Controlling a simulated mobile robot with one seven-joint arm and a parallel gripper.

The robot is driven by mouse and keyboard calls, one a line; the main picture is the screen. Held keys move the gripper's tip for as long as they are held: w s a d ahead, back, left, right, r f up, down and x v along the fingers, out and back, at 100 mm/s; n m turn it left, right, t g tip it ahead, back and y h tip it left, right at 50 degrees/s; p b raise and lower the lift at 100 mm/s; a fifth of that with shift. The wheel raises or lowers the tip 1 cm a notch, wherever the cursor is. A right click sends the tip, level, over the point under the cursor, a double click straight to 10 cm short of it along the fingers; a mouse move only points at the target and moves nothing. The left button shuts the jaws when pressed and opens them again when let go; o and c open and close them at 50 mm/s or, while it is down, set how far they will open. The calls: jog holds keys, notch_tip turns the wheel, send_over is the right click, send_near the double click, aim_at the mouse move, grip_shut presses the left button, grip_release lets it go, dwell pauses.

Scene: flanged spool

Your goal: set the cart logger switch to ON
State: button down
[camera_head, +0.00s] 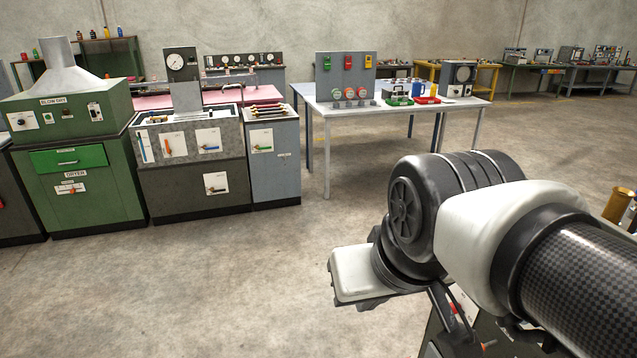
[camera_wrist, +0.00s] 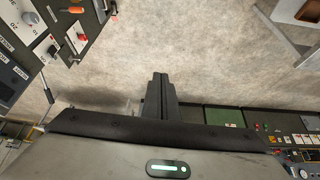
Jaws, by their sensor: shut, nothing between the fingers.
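My gripper (camera_wrist: 160,88) shows in the wrist view as two dark fingers closed together, with nothing between them and bare floor behind the tips. In the head view my arm hides most of it. I cannot pick out a switch marked as the cart logger. The fingers are apart from these panels. In the head view a dark unit with a white plate (camera_head: 463,304) shows partly below my arm.
A green dryer cabinet (camera_head: 95,195), a grey unit with a dial gauge (camera_head: 190,180) and a narrow grey cabinet (camera_head: 275,170) stand at the left. A white table (camera_head: 400,112) stands behind. The concrete floor (camera_head: 230,285) between is clear. A brown cylinder (camera_head: 617,205) is at the right edge.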

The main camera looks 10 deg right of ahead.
jog(key=shift+w, duration=0.35)
jog(key=shift+s, duration=0.15)
jog(key=w+d+f+n+g+h+b, duration=0.4)
jog(key=d+f+g+h+b, duration=0.15)
jog(key=d+f, duration=0.6)
jog(key=w+d+f+n+g+h+b, duration=0.45)
jog(key=d+f+h+b, duration=0.25)
jog(key=d+f, duration=0.45)
jog(key=w+d+f+n+t+h+b, duration=0.3)
jog(key=w+f+n+h, duration=0.1)
jog(key=w, duration=0.3)
jog(key=w+d+f+n+t+h+b, duration=0.3)
jog(key=w+f+n+h, duration=0.2)
jog(key=w+f+n, duration=0.1)
jog(key=shift+w+d+f, duration=0.15)
jog(key=shift+w+d, duration=0.05)
jog(key=shift+w, duration=0.15)
jog(key=shift+d+n, duration=0.1)
jog(key=shift+n, duration=0.15)
